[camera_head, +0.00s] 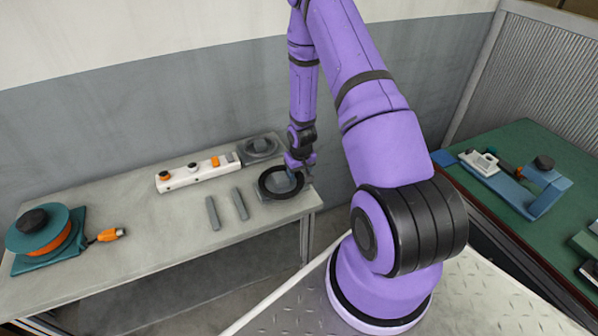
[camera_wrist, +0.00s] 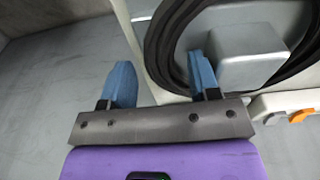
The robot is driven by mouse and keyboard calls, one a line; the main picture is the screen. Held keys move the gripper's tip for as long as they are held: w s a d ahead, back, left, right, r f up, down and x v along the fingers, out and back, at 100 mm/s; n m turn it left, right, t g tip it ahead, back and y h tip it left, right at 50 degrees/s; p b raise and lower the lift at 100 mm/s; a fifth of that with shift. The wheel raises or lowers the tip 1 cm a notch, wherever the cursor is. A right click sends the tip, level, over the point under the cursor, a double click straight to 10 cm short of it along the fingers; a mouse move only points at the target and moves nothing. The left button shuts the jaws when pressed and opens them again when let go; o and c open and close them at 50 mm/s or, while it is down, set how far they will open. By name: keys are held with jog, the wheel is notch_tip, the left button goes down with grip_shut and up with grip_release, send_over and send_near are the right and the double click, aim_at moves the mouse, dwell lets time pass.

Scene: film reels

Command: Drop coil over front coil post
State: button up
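The coil, a black ring (camera_head: 265,190), lies at the right end of the grey table around the grey front coil post (camera_head: 282,182). In the wrist view the coil (camera_wrist: 161,45) encircles the blocky grey post (camera_wrist: 240,57). My gripper (camera_head: 304,178) is at the coil's right side, near the table edge. In the wrist view its two blue fingers (camera_wrist: 158,60) are apart, one outside the coil and one over its near rim. I see no grip on the coil, but cannot tell whether a finger touches it.
A second grey post on a base (camera_head: 259,147) stands behind the coil. A white strip with orange knobs (camera_head: 196,173) and two grey bars (camera_head: 226,207) lie to the left. A teal reel (camera_head: 38,230) is far left. A green table (camera_head: 520,140) stands right.

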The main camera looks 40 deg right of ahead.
jog(key=shift+r, duration=0.15)
jog(key=s+a+r+t, duration=0.15)
jog(key=a+r, duration=0.25)
jog(key=r, duration=0.9)
jog(key=s+a+r+n, duration=0.1)
jog(key=s+a+r, duration=0.15)
jog(key=r, duration=1.05)
jog(key=s+a+r, duration=0.2)
jog(key=a+r, duration=0.2)
jog(key=r, duration=0.9)
jog(key=s+a+r+n+t, duration=0.1)
jog(key=s+a+r, duration=0.3)
jog(key=s, duration=0.5)
jog(key=s+a+r+n+t, duration=0.1)
jog(key=s+a+r, duration=0.4)
jog(key=s+r, duration=0.4)
jog(key=shift+s+a, duration=0.2)
jog(key=shift+s, duration=0.15)
